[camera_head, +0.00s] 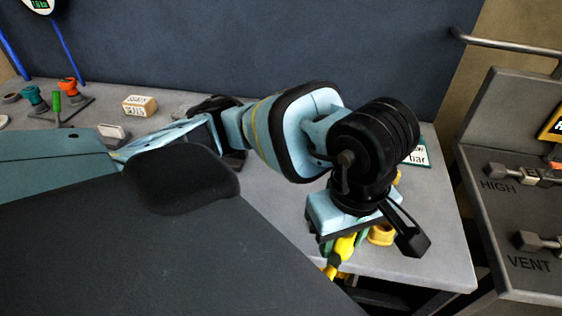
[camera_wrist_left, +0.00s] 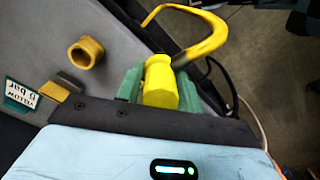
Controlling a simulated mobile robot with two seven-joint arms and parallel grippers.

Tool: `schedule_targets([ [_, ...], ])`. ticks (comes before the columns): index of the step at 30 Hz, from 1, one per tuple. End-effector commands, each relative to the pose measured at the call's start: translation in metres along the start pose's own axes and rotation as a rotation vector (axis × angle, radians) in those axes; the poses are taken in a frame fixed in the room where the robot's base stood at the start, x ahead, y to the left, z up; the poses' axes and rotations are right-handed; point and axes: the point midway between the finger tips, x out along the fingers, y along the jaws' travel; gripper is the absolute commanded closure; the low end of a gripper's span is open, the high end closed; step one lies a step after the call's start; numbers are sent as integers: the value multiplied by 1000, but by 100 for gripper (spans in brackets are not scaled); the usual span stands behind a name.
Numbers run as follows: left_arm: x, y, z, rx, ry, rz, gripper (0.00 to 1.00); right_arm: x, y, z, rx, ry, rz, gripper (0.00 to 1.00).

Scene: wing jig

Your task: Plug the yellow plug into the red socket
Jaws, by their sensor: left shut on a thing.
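My left gripper (camera_head: 341,240) is over the right part of the grey bench, pointing down. It is shut on the yellow plug (camera_head: 345,247), which also shows between the green fingers in the left wrist view (camera_wrist_left: 160,82). A yellow hose (camera_wrist_left: 214,36) curves beside the plug in that view. A yellow ring-shaped socket (camera_head: 381,235) stands on the bench close by, apart from the plug; it also shows in the left wrist view (camera_wrist_left: 86,52). An orange-red piece (camera_head: 68,84) stands at the far left of the bench; I cannot tell whether it is the red socket. My right gripper is not in view.
Green pieces (camera_head: 33,97) stand near the orange-red one. A small labelled block (camera_head: 140,105) and a white block (camera_head: 112,131) lie on the bench (camera_head: 440,225). A dark wall (camera_head: 250,45) rises behind. A grey panel (camera_head: 510,115) with valves stands right, past the bench edge.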

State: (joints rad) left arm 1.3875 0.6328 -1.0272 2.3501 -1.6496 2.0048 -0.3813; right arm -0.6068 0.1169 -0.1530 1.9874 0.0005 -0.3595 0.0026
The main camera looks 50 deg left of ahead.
Motion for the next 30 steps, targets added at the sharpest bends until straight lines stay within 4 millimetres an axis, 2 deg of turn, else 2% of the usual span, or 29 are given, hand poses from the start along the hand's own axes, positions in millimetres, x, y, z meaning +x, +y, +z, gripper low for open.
schedule_targets([
  [5, 1, 7, -13, 176, -2, -2, 85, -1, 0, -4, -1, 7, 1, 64],
  [21, 10, 29, -69, 921, -2, -1, 85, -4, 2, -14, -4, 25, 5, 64],
  [30, 13, 34, -87, 1139, 2, 1, 85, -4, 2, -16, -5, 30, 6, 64],
])
